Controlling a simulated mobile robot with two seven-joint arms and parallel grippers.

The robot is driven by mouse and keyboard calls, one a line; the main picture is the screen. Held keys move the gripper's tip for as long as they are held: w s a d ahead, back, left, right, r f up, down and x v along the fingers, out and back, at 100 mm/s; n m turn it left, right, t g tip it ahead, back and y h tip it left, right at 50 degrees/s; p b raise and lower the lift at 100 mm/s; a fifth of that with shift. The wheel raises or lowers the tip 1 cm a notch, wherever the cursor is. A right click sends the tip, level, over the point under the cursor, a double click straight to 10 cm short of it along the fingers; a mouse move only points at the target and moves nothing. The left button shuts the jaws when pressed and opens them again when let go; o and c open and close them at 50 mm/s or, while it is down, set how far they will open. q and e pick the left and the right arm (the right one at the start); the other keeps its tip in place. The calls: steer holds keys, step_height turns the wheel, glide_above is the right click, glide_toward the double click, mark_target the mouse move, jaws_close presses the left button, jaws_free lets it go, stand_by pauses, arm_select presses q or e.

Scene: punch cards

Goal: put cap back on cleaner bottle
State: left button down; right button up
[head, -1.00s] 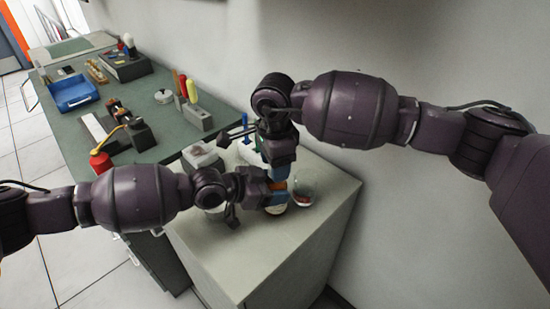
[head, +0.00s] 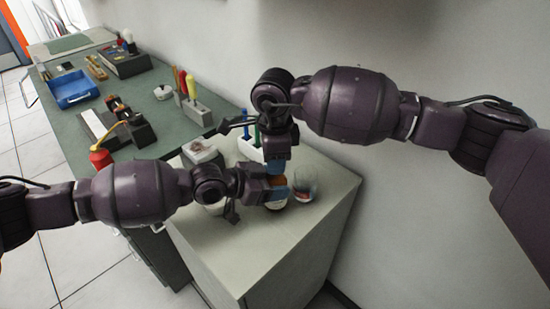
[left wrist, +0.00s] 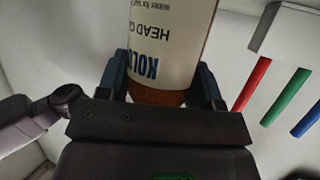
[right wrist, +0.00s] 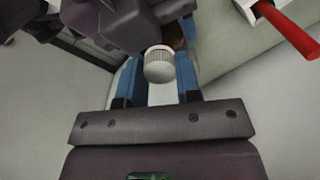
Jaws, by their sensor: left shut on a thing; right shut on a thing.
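The cleaner bottle (head: 277,206) is brown with a white printed label and stands over the light cabinet top. My left gripper (head: 276,193) is shut on it from the left; the left wrist view shows the label (left wrist: 168,45) between the blue fingers. My right gripper (head: 277,166) is just above, pointing down and shut on the white ribbed cap (right wrist: 159,66). In the right wrist view the cap is between the blue fingers, with part of the brown bottle (right wrist: 173,36) beyond it. Whether the cap touches the bottle's neck cannot be told.
A clear glass container (head: 306,186) stands close right of the bottle. The green bench (head: 180,140) holds tools and a blue tray (head: 72,90). The cabinet's front top is clear.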

steer(key=o, duration=1)
steer(key=shift+r, duration=2.25)
steer(key=shift+c, duration=0.3)
steer(key=shift+r+n, duration=1.7)
steer(key=shift+r, duration=0.05)
